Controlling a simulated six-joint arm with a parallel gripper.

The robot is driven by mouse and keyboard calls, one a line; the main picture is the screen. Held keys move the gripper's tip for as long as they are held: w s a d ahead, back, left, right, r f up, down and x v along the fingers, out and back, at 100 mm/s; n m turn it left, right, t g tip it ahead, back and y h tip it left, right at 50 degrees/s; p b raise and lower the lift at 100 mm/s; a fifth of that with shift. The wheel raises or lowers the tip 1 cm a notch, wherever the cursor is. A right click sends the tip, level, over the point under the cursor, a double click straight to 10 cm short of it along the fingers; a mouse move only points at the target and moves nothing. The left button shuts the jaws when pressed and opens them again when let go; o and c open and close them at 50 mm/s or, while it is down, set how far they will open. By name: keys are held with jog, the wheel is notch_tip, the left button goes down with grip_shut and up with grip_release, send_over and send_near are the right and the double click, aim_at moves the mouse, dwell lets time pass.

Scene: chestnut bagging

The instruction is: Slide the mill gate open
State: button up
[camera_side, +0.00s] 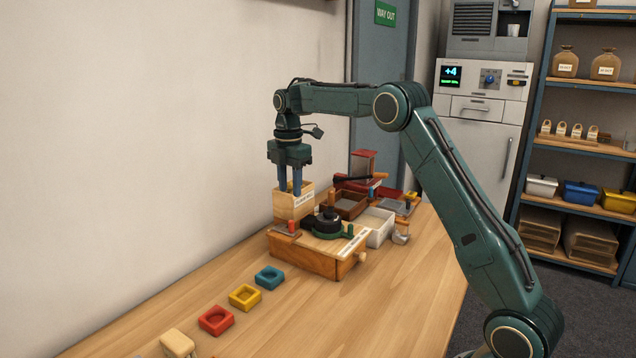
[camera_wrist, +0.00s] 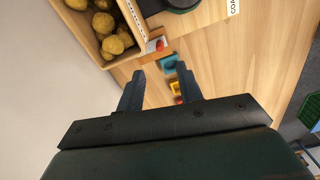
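The mill (camera_side: 315,262) is a low wooden box with a round black and green top on the table. My gripper (camera_side: 290,190) is above the hopper's top edge, fingers down. In the wrist view its fingers (camera_wrist: 160,72) are apart with nothing between them.
A white tray (camera_side: 376,228) and a brown tray (camera_side: 350,205) stand right of the mill.

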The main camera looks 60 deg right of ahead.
aim_at(291, 220)
notch_tip(291, 220, down, 10)
jog(key=shift+r, duration=0.15)
dwell(0.3)
grip_shut()
